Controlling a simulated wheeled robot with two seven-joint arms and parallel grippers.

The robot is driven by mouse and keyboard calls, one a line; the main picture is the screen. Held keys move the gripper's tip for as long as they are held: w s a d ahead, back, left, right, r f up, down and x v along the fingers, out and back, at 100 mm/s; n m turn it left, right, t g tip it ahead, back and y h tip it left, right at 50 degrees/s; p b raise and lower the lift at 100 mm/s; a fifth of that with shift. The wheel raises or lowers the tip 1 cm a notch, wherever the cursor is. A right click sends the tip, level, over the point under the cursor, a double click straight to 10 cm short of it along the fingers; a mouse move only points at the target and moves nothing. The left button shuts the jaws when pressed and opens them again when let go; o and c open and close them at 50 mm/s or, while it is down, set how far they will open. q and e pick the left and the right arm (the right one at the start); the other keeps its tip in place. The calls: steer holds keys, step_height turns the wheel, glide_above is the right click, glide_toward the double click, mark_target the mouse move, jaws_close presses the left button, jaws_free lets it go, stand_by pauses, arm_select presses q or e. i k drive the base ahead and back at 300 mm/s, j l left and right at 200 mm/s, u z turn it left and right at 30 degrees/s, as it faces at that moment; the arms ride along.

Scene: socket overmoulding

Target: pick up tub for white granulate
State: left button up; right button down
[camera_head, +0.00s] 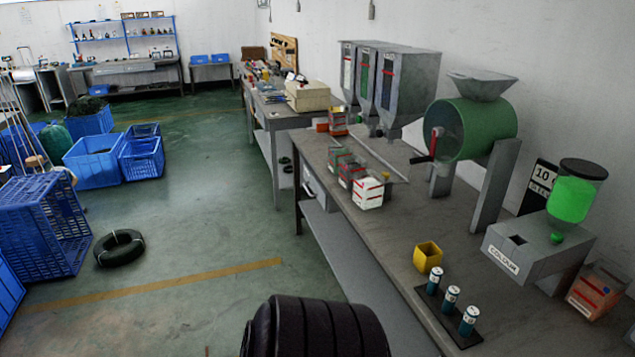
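Several small tubs stand on the long grey workbench (405,215) at the right. The nearest, a whitish tub with red lines (368,194), is at the bench's left edge. Behind it in a row are a grey-and-red tub (350,173) and a greyish tub with a greenish tint (340,157). A reddish-brown tub (338,121) stands farther back, near the hoppers. Labels on the tubs are too small to read, so I cannot tell for certain which is for white granulate. Neither of my grippers is in view.
Grey hoppers (402,84), a green drum mixer (478,130) and a colour dispenser (540,248) stand on the bench. A yellow cup (428,256) and several small canisters (451,297) are near its front.

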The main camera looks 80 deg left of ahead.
mark_target(368, 185)
steer(key=u, duration=2.4)
